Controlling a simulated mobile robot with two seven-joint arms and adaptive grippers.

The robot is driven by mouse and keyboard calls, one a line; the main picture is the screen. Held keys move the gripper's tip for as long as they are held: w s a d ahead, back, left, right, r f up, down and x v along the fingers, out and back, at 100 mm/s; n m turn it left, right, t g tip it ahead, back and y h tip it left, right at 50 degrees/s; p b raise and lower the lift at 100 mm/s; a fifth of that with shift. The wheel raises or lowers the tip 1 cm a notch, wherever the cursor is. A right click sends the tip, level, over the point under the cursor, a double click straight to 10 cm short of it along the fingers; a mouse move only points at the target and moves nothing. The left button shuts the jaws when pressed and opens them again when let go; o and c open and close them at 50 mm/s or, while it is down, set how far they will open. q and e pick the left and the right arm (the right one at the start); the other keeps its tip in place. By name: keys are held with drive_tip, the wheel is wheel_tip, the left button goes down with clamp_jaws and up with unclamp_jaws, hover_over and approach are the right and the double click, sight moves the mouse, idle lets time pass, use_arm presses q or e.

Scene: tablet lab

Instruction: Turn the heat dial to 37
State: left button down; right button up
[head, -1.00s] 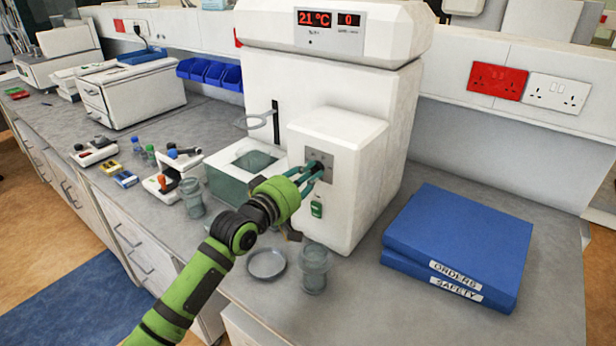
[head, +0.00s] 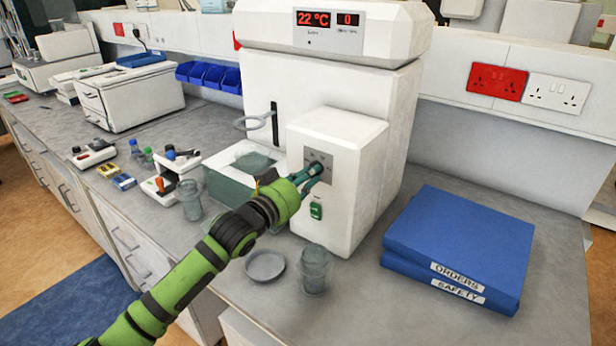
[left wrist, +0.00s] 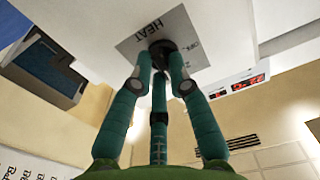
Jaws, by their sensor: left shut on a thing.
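The white tablet machine (head: 335,135) stands at the back of the bench. Its red display (head: 314,19) reads 22 °C, with a 0 beside it. The heat dial (left wrist: 162,50) is a dark knob on a grey plate marked HEAT (left wrist: 140,36) in the left wrist view. My left gripper (head: 314,171) is at the front of the machine with its teal fingers shut around the dial. The fingers hide much of the dial in the head view. A green switch (head: 316,211) sits below the dial plate. My right gripper is not in view.
A glass beaker (head: 314,270) and a shallow dish (head: 264,265) stand in front of the machine. Another beaker (head: 189,200) is left of my arm. Blue binders (head: 460,235) lie at the right. A square glass-walled bath (head: 232,184) adjoins the machine's left side.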

use_arm(q)
drive_tip(key=shift+f+m, duration=0.15)
drive_tip(key=shift+m, duration=1.85)
drive_tip(key=c, duration=1.2)
unclamp_jaws()
drive_tip(key=v, duration=1.2)
